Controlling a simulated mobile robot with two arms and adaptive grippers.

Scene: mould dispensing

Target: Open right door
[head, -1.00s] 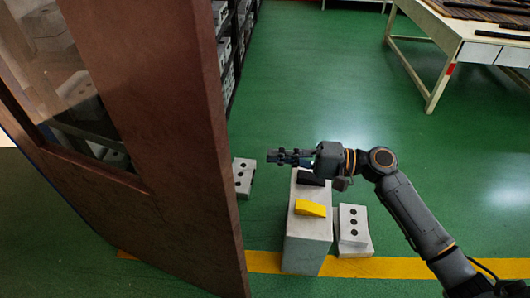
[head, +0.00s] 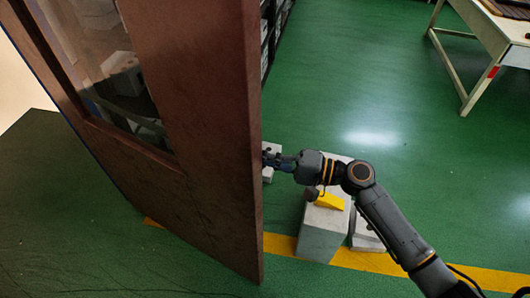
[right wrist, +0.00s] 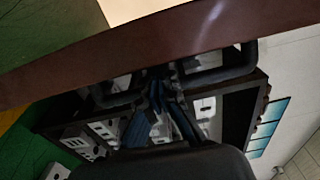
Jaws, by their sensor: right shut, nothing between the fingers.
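The brown door (head: 215,190) with a glass pane (head: 110,75) stands ajar at the left of the head view, its free edge facing right. My right gripper (head: 272,159) is at that edge, fingers pointing left; its tips meet the door's outline, and I cannot tell whether they touch it. In the right wrist view the door (right wrist: 130,50) crosses the top as a brown band, just beyond my right gripper (right wrist: 158,78). The right gripper is shut and empty. My left gripper is out of view.
A grey block (head: 322,240) with a yellow piece (head: 330,201) on top stands below my right arm, beside a smaller grey block (head: 365,236). Dark shelving (head: 272,38) stands behind the door. A table (head: 490,62) is at upper right. Green floor (head: 420,170) is open between.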

